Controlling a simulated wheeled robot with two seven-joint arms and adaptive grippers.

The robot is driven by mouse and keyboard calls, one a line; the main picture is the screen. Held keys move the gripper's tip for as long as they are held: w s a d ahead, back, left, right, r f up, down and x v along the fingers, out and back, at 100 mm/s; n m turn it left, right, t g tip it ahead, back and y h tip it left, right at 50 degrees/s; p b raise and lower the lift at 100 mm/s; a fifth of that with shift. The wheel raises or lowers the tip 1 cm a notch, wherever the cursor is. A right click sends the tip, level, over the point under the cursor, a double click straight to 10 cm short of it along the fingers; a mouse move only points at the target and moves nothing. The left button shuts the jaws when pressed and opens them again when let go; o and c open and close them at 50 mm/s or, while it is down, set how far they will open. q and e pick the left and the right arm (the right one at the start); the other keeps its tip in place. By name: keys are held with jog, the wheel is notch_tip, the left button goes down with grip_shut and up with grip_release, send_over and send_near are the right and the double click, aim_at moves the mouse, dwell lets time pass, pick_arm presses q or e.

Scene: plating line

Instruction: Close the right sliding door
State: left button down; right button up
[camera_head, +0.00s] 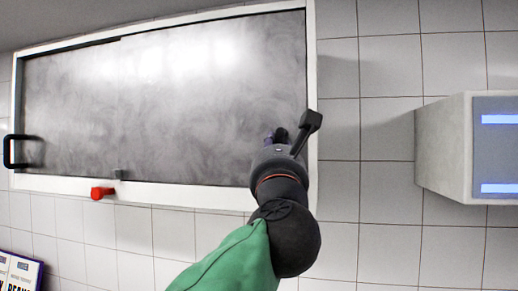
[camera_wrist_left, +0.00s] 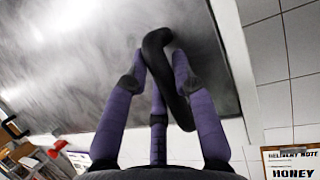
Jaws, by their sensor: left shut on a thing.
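The right sliding door (camera_head: 210,90) is a smoky grey panel in a white-framed wall cabinet. Its right edge lies at or very near the right side of the frame (camera_head: 312,60); any thin gap is hard to tell. Its black curved handle (camera_wrist_left: 155,45) shows in the left wrist view, near the door's right side. My left gripper (camera_wrist_left: 160,80) has its purple fingers around this handle and is shut on it. In the head view the gripper (camera_head: 276,137) covers most of the handle. My right gripper is not in view.
The left door (camera_head: 70,110) has a black handle (camera_head: 14,152) at the far left. A red piece (camera_head: 102,192) sticks out below the frame. A pale box with blue strips (camera_head: 440,150) juts from the tiled wall at right. A delivery note (camera_wrist_left: 290,165) hangs low right in the wrist view.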

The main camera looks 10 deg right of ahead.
pick_arm(q)
jog(key=shift+d, duration=0.15)
jog(key=c, duration=1)
grip_release()
jog(key=shift+d, duration=0.25)
jog(key=shift+s+a, duration=0.1)
jog(key=shift+a, duration=0.1)
jog(key=v, duration=1.2)
jog(key=shift+d, duration=0.15)
